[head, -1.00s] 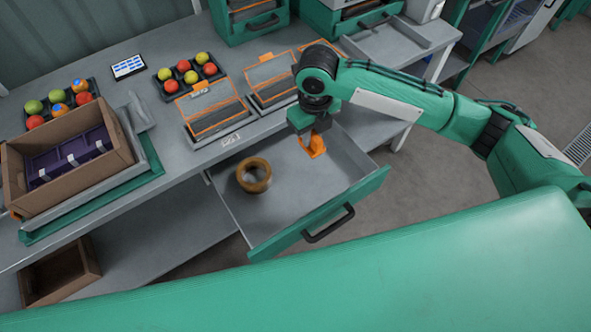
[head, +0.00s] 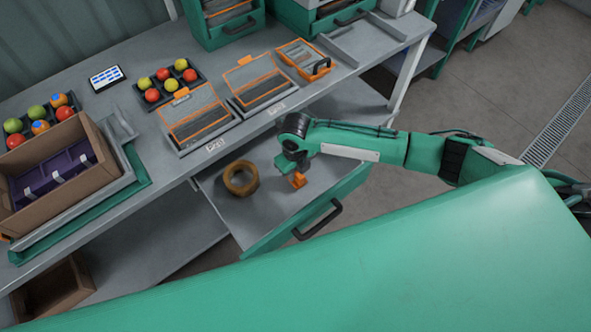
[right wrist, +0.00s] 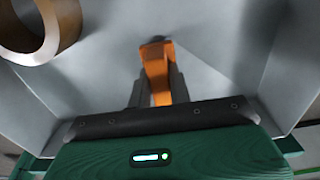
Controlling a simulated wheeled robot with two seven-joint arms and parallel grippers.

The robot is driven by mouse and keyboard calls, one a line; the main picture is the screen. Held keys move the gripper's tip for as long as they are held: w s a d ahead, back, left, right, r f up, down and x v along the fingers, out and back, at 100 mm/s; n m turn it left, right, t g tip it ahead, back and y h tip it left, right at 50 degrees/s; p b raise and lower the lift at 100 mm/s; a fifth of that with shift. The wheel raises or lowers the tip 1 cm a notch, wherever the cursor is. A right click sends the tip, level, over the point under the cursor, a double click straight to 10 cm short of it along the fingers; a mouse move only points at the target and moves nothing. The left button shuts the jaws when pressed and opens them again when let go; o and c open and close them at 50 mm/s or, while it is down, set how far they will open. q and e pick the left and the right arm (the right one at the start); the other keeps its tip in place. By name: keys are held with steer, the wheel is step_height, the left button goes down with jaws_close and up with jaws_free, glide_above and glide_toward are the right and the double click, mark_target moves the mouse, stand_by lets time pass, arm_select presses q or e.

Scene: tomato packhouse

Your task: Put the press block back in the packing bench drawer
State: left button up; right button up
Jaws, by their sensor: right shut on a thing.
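The orange press block (head: 298,181) is held by my right gripper (head: 293,170) inside the open packing bench drawer (head: 262,207). In the right wrist view the block (right wrist: 156,68) stands between the two grey fingers of the gripper (right wrist: 154,88), with the grey drawer floor (right wrist: 110,60) beyond it. I cannot tell whether the block touches the floor. The drawer's green front (head: 275,238) has a dark handle (head: 318,220). My left gripper is not in view.
A brown tape roll (head: 241,178) lies in the drawer, left of the block; it also shows in the wrist view (right wrist: 42,28). On the bench (head: 110,105) stand orange-edged trays (head: 196,116), a tomato tray (head: 168,84) and a cardboard box (head: 95,185). The drawer floor between roll and block is clear.

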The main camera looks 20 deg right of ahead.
steer(key=shift+f, duration=0.25)
steer(key=o, duration=0.9)
steer(key=shift+c, duration=0.2)
step_height(320, 180, up, 12)
steer(key=shift+r+b, duration=0.15)
steer(key=shift+b, duration=0.3)
